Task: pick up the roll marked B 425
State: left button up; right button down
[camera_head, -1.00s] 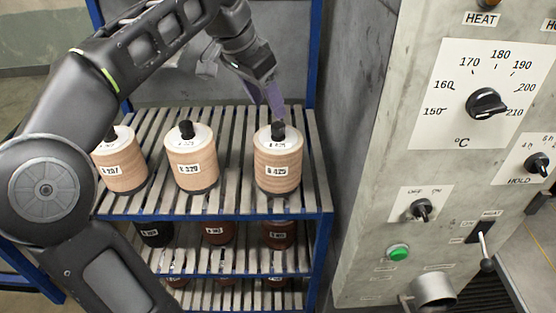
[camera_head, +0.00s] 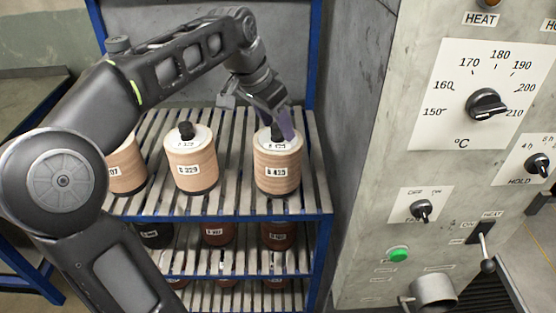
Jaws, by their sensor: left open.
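The roll marked B 425 (camera_head: 277,172) stands upright on the top slatted shelf, at its right end. It is tan and layered, with a white top, a dark base and a black knob (camera_head: 276,132) on top. My left gripper (camera_head: 284,124) is open, its purple fingers pointing down at the knob and overlapping it in the picture. I cannot tell whether they touch it. The roll marked B 329 (camera_head: 190,170) stands to its left. Another tan roll (camera_head: 126,172) farther left is partly hidden by my left arm. My right gripper is out of view.
The blue-framed rack's top shelf (camera_head: 235,205) has bare slats between the rolls. Darker rolls (camera_head: 217,232) stand on the shelf below. A grey control panel (camera_head: 385,200) with dials, a green button and a lever stands close on the right.

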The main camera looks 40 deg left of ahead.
pick_arm(q)
jog(key=shift+c, duration=0.2)
dwell(0.4)
grip_shut()
dwell(0.3)
dwell(0.8)
jog(key=shift+r, duration=0.15)
